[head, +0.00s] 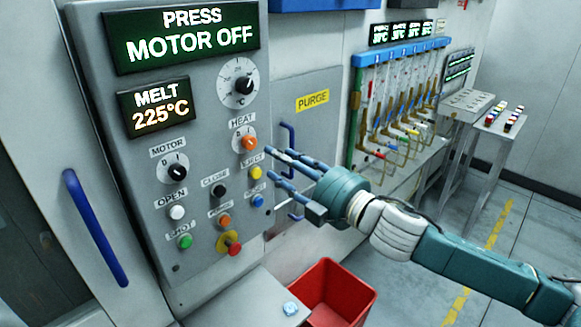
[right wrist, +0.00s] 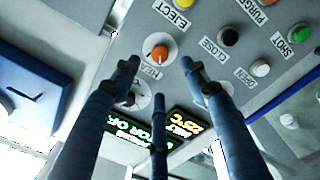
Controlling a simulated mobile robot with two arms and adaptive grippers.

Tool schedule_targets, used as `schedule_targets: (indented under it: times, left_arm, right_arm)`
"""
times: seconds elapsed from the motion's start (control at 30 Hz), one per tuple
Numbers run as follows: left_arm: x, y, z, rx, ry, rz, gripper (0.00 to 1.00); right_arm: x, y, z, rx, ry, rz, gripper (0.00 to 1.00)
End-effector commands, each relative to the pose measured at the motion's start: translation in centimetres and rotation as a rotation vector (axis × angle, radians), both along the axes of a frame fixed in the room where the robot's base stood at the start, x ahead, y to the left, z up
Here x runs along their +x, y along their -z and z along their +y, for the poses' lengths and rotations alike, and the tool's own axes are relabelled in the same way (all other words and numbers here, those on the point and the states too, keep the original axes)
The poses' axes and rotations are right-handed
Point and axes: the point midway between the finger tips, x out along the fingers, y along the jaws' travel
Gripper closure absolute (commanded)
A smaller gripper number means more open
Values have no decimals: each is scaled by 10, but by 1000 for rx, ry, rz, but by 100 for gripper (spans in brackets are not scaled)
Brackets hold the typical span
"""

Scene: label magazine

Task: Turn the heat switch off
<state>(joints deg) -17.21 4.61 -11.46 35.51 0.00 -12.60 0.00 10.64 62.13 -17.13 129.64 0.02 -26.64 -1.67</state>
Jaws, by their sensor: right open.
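The heat switch (head: 249,142) is an orange knob on a white round plate, under the HEAT label on the grey control panel (head: 200,262). Its exact setting is too small to tell. It also shows in the right wrist view (right wrist: 159,51), between and beyond the fingertips. My right gripper (head: 276,164) is open and empty, just right of and a little below the heat switch, with its blue fingers pointing at the panel. No finger clearly touches the knob. My left gripper is not in view.
The yellow EJECT button (head: 256,173) and blue button (head: 257,200) sit close below the heat switch. The motor switch (head: 177,172) is to the left. A screen (head: 186,32) reads PRESS MOTOR OFF. A blue door handle (head: 288,150) and red bin (head: 340,292) are nearby.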

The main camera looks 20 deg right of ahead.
Motion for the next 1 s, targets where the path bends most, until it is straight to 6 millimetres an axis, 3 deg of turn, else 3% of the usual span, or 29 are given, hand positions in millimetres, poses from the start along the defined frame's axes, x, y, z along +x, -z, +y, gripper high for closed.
schedule_targets:
  times: [0.3, 0.87, 1.0]
  left_arm:
    - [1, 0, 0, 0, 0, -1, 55]
    - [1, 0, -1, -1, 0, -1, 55]
    - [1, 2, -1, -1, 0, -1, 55]
  right_arm:
    - [-21, 1, -8, 0, 0, 1, 55]
    - [-21, 2, -9, 1, 3, 2, 55]
    - [-8, 25, -27, 28, 44, 37, 55]
